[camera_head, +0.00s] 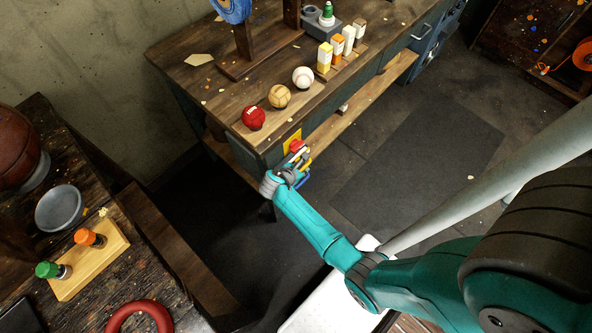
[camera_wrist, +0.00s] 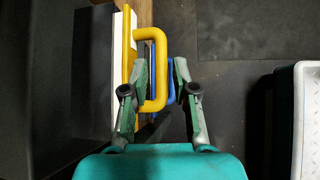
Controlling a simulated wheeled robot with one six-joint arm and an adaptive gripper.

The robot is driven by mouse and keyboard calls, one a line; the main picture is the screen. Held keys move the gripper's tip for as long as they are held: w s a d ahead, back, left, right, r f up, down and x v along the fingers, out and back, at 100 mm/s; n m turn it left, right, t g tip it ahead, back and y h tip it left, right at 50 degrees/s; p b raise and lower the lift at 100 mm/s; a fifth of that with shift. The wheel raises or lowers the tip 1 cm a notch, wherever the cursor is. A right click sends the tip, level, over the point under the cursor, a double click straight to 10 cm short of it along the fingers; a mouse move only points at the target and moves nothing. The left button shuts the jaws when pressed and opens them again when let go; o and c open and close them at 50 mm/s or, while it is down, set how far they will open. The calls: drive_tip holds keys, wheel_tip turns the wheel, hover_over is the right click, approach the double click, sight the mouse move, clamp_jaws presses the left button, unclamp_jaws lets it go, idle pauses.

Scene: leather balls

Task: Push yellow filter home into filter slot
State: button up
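In the wrist view, the yellow filter (camera_wrist: 128,50) shows as a yellow edge with a D-shaped yellow handle (camera_wrist: 160,65) beside a white strip (camera_wrist: 117,75). My gripper (camera_wrist: 162,72) is open around the handle's outer bar. Its left finger overlaps the handle opening, and its right finger is just outside the bar. A gap shows on the right; contact on the left cannot be told. In the head view, my gripper (camera_head: 298,158) is at the near end of the workbench, by a yellow panel (camera_head: 291,139) and a red part (camera_head: 298,146). The filter slot itself is not clearly visible.
A blue handle (camera_wrist: 171,85) shows behind the yellow one. The workbench (camera_head: 222,87) carries a red ball (camera_head: 253,118), a tan ball (camera_head: 279,96) and a white ball (camera_head: 303,77). A second table (camera_head: 125,275) stands left. Dark floor (camera_head: 420,150) lies open to the right.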

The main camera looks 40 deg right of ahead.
sight(305, 166)
drive_tip(key=shift+x, duration=1.8)
clamp_jaws()
drive_tip(key=shift+s, duration=0.1)
drive_tip(key=shift+s, duration=1.35)
drive_tip(key=shift+s+d, duration=0.1)
drive_tip(key=shift+s, duration=0.25)
drive_tip(key=shift+s, duration=0.35)
drive_tip(key=shift+s, duration=0.25)
